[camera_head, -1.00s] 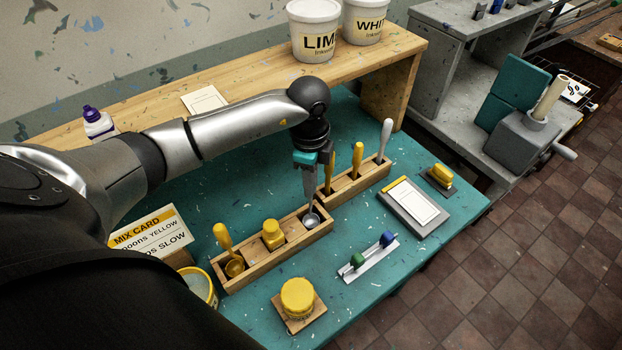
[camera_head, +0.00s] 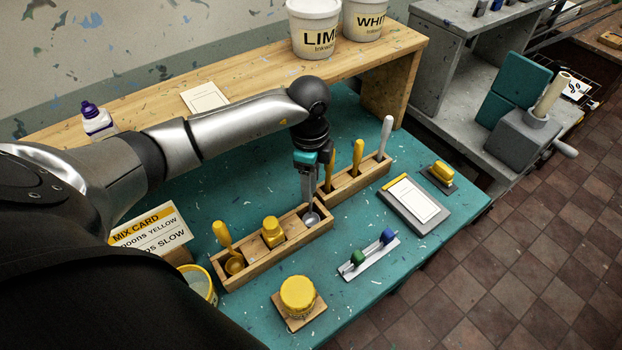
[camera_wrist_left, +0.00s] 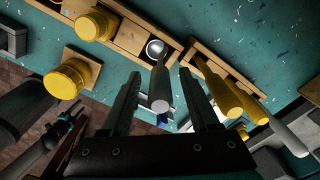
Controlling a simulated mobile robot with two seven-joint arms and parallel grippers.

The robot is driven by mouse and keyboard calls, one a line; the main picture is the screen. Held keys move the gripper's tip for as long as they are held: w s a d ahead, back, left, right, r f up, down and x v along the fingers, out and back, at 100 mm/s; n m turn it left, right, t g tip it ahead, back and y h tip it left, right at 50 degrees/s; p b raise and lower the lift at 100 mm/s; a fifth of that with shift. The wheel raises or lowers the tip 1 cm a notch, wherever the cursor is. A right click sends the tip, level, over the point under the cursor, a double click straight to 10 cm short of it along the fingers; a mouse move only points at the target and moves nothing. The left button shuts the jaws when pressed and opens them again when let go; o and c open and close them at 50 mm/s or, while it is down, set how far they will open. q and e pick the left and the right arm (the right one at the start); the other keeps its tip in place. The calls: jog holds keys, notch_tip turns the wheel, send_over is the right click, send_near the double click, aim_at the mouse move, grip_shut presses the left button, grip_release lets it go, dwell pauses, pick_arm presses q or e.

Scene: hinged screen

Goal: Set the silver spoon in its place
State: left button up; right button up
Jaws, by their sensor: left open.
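The silver spoon (camera_head: 311,219) stands in the right end compartment of the near wooden rack (camera_head: 262,262). Its round bowl is low in the compartment. In the left wrist view the spoon (camera_wrist_left: 160,88) points its grey handle towards the camera, between the two fingers. My left gripper (camera_head: 309,196) is over that compartment, pointing down. In the left wrist view its fingers (camera_wrist_left: 163,98) are apart, with a gap on each side of the handle. In the head view the fingers hide most of the handle.
A yellow-handled ladle (camera_head: 224,238) and a yellow jar (camera_head: 273,233) share the near rack. A yellow lidded jar (camera_head: 298,294) stands in front. Teal tabletop is clear between.

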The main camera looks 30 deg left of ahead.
pick_arm(q)
notch_tip(320, 180, up, 15)
jog(key=shift+a+r+b, duration=0.15)
jog(key=shift+b, duration=0.2)
dwell(0.6)
